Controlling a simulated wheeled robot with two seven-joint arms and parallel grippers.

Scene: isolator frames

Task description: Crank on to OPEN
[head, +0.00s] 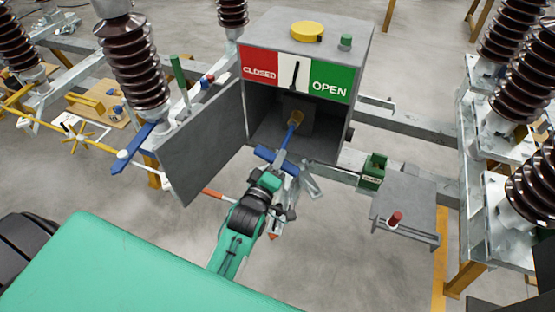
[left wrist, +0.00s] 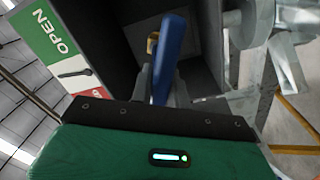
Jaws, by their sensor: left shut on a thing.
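The grey drive box (head: 365,60) stands open, with its door (head: 205,130) swung out to the left. Its sign has a red CLOSED field (head: 260,70), a white middle and a green OPEN field (head: 331,80). The black pointer (head: 295,76) stands nearly upright over the white middle. A blue crank (head: 290,136) reaches into the box, its tip at a tan fitting (head: 296,117). My left gripper (head: 279,172) is shut on the crank in front of the box. The crank (left wrist: 169,55) also shows between the fingers in the left wrist view. My right gripper is out of view.
A grey shelf (head: 405,195) with a red-capped item (head: 395,218) stands to the right, beside a green padlock-like block (head: 373,170). Brown insulators (head: 133,65) stand on both sides. A blue lever (head: 135,150) lies left of the door.

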